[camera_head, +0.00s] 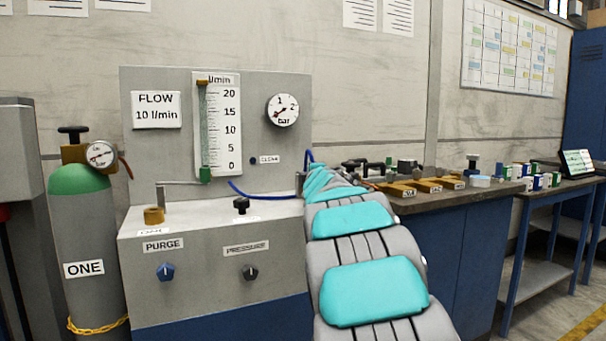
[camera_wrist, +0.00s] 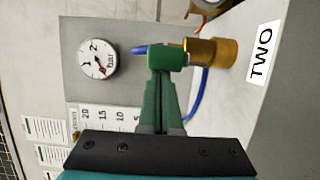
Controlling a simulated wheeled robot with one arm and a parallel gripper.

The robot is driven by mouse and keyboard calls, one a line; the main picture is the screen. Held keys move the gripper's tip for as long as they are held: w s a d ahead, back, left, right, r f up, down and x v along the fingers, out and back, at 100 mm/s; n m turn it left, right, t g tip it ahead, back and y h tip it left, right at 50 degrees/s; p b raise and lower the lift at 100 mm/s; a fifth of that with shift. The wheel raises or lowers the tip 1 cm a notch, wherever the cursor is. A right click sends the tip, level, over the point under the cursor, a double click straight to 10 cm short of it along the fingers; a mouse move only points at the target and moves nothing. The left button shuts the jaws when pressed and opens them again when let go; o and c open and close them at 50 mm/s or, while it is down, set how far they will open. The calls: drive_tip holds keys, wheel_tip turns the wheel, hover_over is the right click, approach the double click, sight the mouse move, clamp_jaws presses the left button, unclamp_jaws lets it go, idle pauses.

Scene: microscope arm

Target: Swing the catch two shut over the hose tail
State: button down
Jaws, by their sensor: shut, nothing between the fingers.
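In the wrist view my gripper (camera_wrist: 163,75) points away from the camera, its green fingers together with nothing seen held between them. A green block shows at the fingertips; I cannot tell whether it belongs to them. A brass fitting (camera_wrist: 213,53) stands just right of it, beside a TWO label (camera_wrist: 262,52). A blue hose (camera_wrist: 196,104) runs behind the fingers, and a short blue piece shows left of the block. I cannot make out the catch or its position for certain. In the head view my arm hides the gripper and station two; the blue hose (camera_head: 262,195) runs behind my arm.
A grey panel carries a flow scale (camera_head: 217,125) and a pressure gauge (camera_head: 282,110). The cabinet below has knobs and a brass fitting (camera_head: 153,216) on its top. A gas cylinder (camera_head: 85,240) stands at left. The bench (camera_head: 440,204) at right holds several small parts.

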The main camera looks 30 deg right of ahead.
drive_tip(key=shift+s+d+f, duration=0.1)
drive_tip(key=shift+s+d, duration=0.15)
drive_tip(key=shift+d, duration=0.5)
drive_tip(key=shift+a, duration=0.1)
drive_tip(key=a+b, duration=0.1)
drive_tip(key=a, duration=0.3)
drive_tip(key=s+d, duration=0.3)
drive_tip(key=s, duration=0.5)
drive_tip(key=s+a+f+m+g+y, duration=0.1)
drive_tip(key=s+a+f+m+g, duration=0.4)
drive_tip(key=s+f, duration=0.55)
drive_tip(key=s+a+f+m+g+y, duration=0.1)
drive_tip(key=s+a+f+m+g, duration=0.6)
drive_tip(key=f, duration=0.7)
drive_tip(key=s+a+f+g+y, duration=0.1)
drive_tip(key=s+a+f, duration=0.3)
drive_tip(key=s, duration=0.6)
drive_tip(key=s+a+f+m+g+y, duration=0.1)
drive_tip(key=s+a+f+g, duration=0.2)
drive_tip(key=s+a, duration=0.3)
drive_tip(key=s+a+f+m+g+y, duration=0.1)
drive_tip(key=s+a+f, duration=0.4)
drive_tip(key=s, duration=0.8)
drive_tip(key=shift+s+a+f+g+y, duration=0.4)
drive_tip(key=shift+g+y, duration=0.2)
drive_tip(key=shift+g, duration=0.3)
